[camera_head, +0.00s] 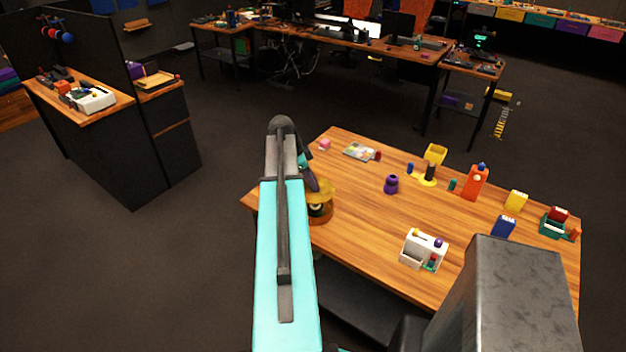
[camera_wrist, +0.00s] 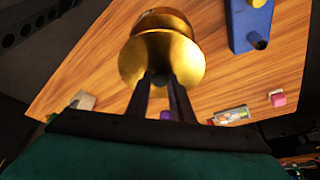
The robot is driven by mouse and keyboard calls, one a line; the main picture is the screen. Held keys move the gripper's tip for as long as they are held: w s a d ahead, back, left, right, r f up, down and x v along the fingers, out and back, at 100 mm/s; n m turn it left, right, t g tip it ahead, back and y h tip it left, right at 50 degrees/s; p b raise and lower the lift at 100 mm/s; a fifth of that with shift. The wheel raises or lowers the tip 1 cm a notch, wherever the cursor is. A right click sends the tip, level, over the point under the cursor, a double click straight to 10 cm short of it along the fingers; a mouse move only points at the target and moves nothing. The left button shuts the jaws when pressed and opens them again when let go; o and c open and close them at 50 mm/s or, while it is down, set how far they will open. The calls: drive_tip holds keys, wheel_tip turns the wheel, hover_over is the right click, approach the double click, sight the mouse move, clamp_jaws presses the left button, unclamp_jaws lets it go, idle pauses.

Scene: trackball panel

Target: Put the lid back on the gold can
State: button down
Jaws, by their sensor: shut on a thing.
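The gold lid (camera_wrist: 160,52) is a round shiny disc seen from its knob side in the wrist view. My gripper (camera_wrist: 161,82) is shut on the lid's small dark knob. The gold can (camera_wrist: 163,18) shows just beyond the lid, partly covered by it. In the head view the gold can (camera_head: 320,206) stands at the table's left edge, with a dark patch on its side, and my arm hides part of it. The lid appears lined up roughly over the can; whether they touch I cannot tell.
On the wooden table (camera_head: 360,215) are a purple knobbed object (camera_head: 391,184), a white box with coloured balls (camera_head: 424,249), an orange bottle-like object (camera_head: 474,183) and several small items. Bare table lies right of the can.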

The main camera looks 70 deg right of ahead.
sight(310, 190)
drive_tip(key=shift+s, duration=0.2)
drive_tip(key=shift+f, duration=0.2)
drive_tip(key=shift+f+b, duration=0.75)
drive_tip(key=shift+f, duration=1.25)
drive_tip(key=shift+f+b, duration=0.75)
drive_tip(key=shift+f, duration=0.3)
drive_tip(key=shift+w+b, duration=0.1)
drive_tip(key=shift+b, duration=0.25)
drive_tip(key=shift+f+b, duration=0.15)
drive_tip(key=shift+b, duration=0.3)
idle(1.3)
idle(0.5)
drive_tip(key=c, duration=1)
unclamp_jaws()
